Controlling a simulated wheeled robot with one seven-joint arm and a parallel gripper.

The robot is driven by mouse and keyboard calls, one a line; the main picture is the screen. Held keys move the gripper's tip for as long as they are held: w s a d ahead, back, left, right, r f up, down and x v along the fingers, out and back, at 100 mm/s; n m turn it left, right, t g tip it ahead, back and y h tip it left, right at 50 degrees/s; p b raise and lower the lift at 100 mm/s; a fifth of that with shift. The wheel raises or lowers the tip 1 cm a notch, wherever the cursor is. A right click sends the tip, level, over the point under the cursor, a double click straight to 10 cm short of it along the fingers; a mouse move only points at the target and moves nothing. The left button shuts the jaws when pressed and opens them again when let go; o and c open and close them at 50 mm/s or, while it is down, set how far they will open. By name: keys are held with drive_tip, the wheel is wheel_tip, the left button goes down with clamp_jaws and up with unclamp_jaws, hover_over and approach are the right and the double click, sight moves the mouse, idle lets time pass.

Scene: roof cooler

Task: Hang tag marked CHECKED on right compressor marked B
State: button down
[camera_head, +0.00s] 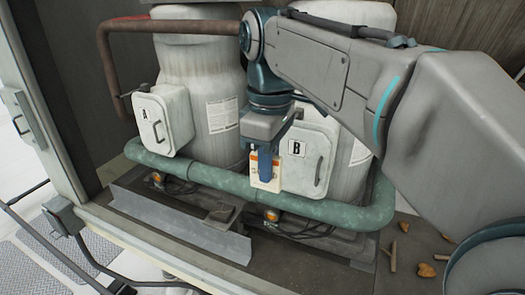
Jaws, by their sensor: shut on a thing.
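The right compressor (350,165) is a pale tank with a white box (309,165) marked B on its front. The box has a grey handle. My gripper (266,178) points down at the left edge of this box, with its blue fingers shut on a small cream and orange tag (275,185). My wrist hides the box's upper left, and my arm covers much of the tank.
The left compressor (205,90) has a white box (163,120) marked A with a dark peg at its upper left. A green pipe (200,173) runs around both tanks. A metal rail (180,220) lies in front. Dry leaves (426,270) lie at the right.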

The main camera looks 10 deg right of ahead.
drive_tip(key=w+d, duration=0.1)
drive_tip(key=w, duration=0.1)
drive_tip(key=w+d, duration=0.2)
drive_tip(key=shift+d+f+p, duration=0.1)
drive_tip(key=shift+p, duration=0.25)
